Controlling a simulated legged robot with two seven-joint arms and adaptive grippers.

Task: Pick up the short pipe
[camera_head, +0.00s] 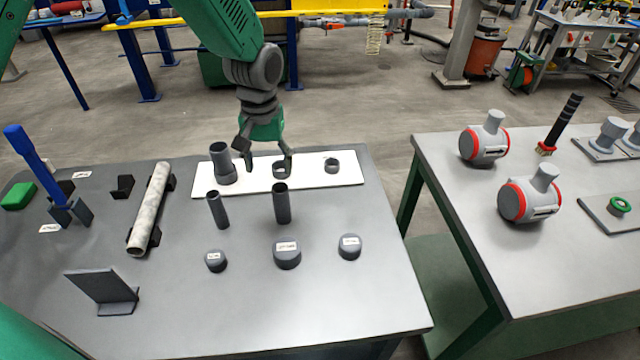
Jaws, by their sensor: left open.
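Two dark grey pipes stand upright on the near left table (350,300): a left pipe (218,210) and a slightly longer-looking right pipe (281,204). I cannot tell for sure which is the short pipe. A thicker grey pipe fitting (222,163) stands at the left of a white board (345,178), with a small ring (332,166) at its right. My left gripper (265,165) points down over the board, open and empty, behind the two pipes and right of the thick fitting. A low dark piece (280,172) sits partly hidden by its right finger. My right gripper is out of view.
Three labelled dark caps (287,254) lie in front of the pipes. A pale roll (150,208) in a holder, a blue-handled tool (35,160) and an angled dark stand (105,290) are at left. A second table (590,265) with red-ringed grey housings (530,198) is at right.

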